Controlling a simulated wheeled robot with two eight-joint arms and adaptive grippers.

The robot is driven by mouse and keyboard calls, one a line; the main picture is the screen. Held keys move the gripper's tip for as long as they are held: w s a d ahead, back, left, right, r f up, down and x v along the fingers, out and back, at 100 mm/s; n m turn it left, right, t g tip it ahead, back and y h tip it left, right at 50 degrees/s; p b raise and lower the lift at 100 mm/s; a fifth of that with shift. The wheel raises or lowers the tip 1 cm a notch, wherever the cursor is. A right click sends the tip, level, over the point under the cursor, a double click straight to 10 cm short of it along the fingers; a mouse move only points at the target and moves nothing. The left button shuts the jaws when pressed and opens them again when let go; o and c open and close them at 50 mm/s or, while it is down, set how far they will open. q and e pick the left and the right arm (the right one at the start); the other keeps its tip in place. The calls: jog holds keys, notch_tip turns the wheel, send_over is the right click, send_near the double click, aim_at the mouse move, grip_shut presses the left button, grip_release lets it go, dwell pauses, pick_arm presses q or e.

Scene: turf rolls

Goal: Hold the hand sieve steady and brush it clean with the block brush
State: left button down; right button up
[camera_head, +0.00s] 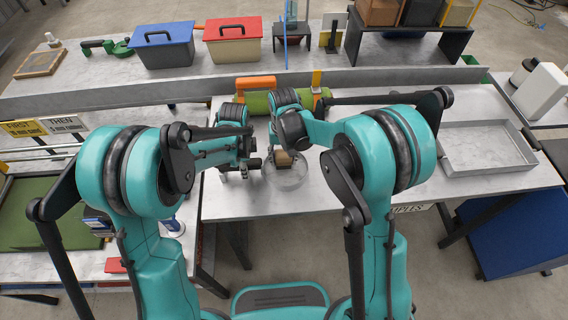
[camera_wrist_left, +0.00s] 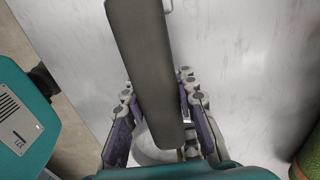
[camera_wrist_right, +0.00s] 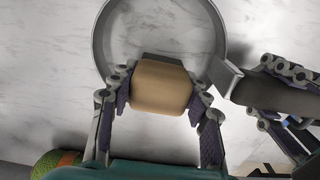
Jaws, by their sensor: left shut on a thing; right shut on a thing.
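The hand sieve is a round grey hoop (camera_wrist_right: 101,42) with a dark handle (camera_wrist_left: 150,65). In the head view its pale round mesh (camera_head: 287,180) shows near the table's front edge. My left gripper (camera_head: 243,166) is shut on the dark handle, left of the hoop. It also shows at the right of the right wrist view (camera_wrist_right: 287,98). My right gripper (camera_wrist_right: 158,92) is shut on the tan block brush (camera_wrist_right: 161,80), which overlaps the near part of the hoop. The brush also shows in the head view (camera_head: 284,158). Whether its underside touches the mesh is hidden.
A green turf roll (camera_head: 257,103) with an orange item (camera_head: 256,83) on it lies behind my grippers. A grey metal tray (camera_head: 487,149) is on the table at right. Blue (camera_head: 163,45) and red (camera_head: 234,42) toolboxes stand on the bench behind.

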jog(key=shift+w, duration=0.8)
jog(key=shift+w+d, duration=0.1)
jog(key=shift+d, duration=0.5)
jog(key=shift+s, duration=3.8)
jog(key=shift+w, duration=3.55)
jog(key=shift+w+r, duration=0.1)
jog(key=shift+w, duration=0.2)
notch_tip(320, 180, up, 3)
jog(key=shift+s+r, duration=0.15)
jog(key=shift+r, duration=2.45)
